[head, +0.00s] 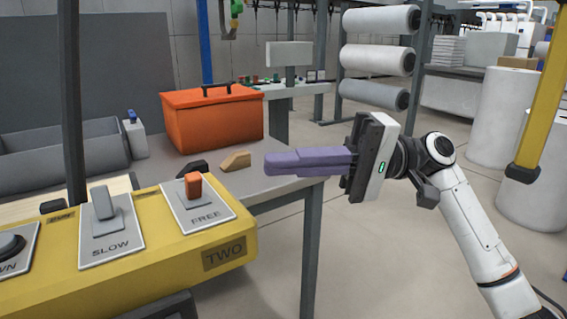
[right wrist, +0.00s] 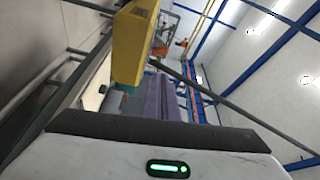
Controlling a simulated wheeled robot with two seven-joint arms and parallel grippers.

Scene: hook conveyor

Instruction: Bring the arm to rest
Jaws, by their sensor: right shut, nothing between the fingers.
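My right gripper (head: 270,164) is at the middle of the head view, at the end of my white right arm. Its purple fingers are shut together with nothing between them and point left. They hang in the air near the right end of the grey table (head: 285,184), touching nothing that I can see. In the right wrist view the purple fingers (right wrist: 168,98) show above the gripper's white housing. My left gripper is not in view.
A yellow control box (head: 170,262) with SLOW and FREE switches is at the front left. An orange toolbox (head: 212,117) and a small tan block (head: 236,160) are on the table. Open floor lies beyond the table's right end.

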